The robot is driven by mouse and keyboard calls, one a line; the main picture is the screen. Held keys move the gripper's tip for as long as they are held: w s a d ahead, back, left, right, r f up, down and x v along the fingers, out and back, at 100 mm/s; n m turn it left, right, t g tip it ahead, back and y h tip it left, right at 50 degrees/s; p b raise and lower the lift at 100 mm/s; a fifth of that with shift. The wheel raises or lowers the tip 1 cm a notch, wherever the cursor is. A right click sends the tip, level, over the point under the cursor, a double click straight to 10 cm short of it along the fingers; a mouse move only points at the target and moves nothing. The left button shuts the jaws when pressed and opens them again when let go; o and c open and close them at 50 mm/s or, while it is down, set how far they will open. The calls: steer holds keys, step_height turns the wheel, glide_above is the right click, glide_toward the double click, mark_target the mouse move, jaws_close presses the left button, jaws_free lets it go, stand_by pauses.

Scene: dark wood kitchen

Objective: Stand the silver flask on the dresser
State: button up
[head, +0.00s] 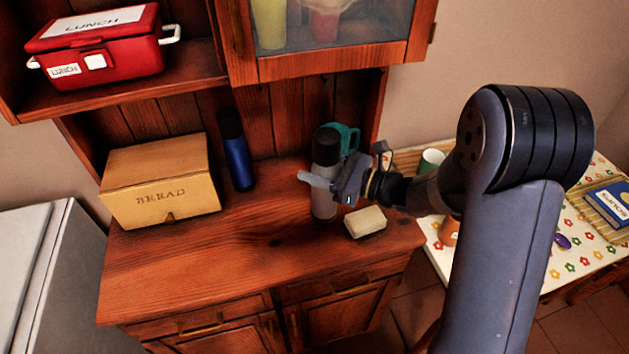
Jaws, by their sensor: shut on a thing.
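The silver flask (323,206), grey with a black cap, is upright over the right part of the dresser (215,265). Its base is at or very close to the wooden top; I cannot tell whether it touches. My gripper (318,181) is shut on the flask's body below the cap, reaching in from the right. The gripper hides the middle of the flask.
A blue flask (238,160) and a bread box (160,185) stand to the left. A teal mug (347,137) is behind the silver flask, and a pale block (365,222) lies close at its front right. The dresser's front middle is clear.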

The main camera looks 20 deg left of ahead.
steer(key=shift+f, duration=2.35)
steer(key=o, duration=1.3)
steer(key=d, duration=0.4)
steer(key=s+d+b, duration=0.1)
steer(key=d, duration=0.3)
steer(key=s+d+b, duration=0.1)
steer(key=d, duration=0.3)
steer(key=shift+o, duration=0.4)
